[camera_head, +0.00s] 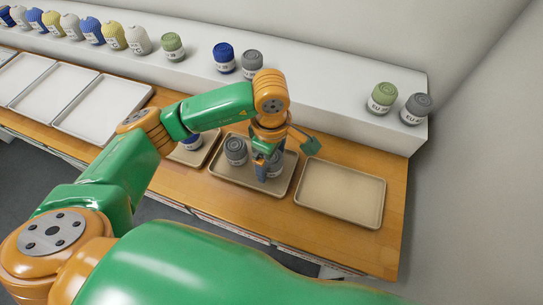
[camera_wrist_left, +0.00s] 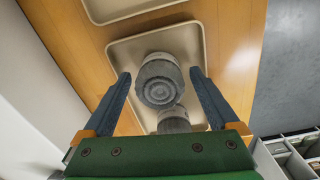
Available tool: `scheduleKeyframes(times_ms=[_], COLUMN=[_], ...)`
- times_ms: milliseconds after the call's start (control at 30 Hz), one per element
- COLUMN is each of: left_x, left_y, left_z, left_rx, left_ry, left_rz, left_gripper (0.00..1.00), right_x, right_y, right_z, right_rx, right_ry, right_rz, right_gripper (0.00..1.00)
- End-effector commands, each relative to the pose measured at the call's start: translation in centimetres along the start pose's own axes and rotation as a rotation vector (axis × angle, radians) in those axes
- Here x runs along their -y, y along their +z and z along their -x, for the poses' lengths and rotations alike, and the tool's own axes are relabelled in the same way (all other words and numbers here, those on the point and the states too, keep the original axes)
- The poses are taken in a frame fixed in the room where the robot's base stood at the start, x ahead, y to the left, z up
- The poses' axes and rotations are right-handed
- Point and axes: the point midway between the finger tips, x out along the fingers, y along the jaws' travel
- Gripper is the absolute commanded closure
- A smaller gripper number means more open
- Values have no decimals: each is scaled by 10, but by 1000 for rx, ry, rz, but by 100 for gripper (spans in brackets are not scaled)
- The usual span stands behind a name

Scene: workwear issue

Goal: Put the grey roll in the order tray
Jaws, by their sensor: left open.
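Two grey rolls with pale labels stand in the middle beige tray (camera_head: 222,178). The left grey roll (camera_head: 236,151) is in plain view; the right one (camera_head: 275,168) is partly hidden by my left gripper (camera_head: 270,165). In the left wrist view the gripper (camera_wrist_left: 163,80) is open, its fingers on either side of one grey roll (camera_wrist_left: 159,80) with gaps showing. The second grey roll (camera_wrist_left: 174,121) is behind it, near the palm. The beige tray to the right (camera_head: 340,192) is empty. No label shows which is the order tray. My right gripper is not in view.
A tray further left holds a blue roll (camera_head: 192,142), partly behind my arm. White trays (camera_head: 102,103) lie at the far left. The white ledge (camera_head: 310,90) behind carries several rolls, including a grey one (camera_head: 252,64) and another grey one (camera_head: 416,108) at its right end.

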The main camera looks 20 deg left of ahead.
Motion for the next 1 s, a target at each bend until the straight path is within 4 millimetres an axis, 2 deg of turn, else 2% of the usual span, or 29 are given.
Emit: scheduleKeyframes(times_ms=[67,167,300,433,600,733,1000], left_x=[0,-2,-2,-2,-1,0,0], left_y=[0,0,0,0,0,0,0], left_z=[5,16,50,88,117,124,124], left_rx=[0,1,0,-2,-1,0,0], left_ry=[0,5,8,9,4,1,0], left_rz=[0,0,-2,0,1,0,0], left_gripper=[6,6,6,6,6,6,6], right_x=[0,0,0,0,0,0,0], right_y=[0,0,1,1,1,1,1], right_z=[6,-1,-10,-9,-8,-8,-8], right_rx=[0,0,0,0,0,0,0], right_ry=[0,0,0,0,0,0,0], right_rz=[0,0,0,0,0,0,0], right_gripper=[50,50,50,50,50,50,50])
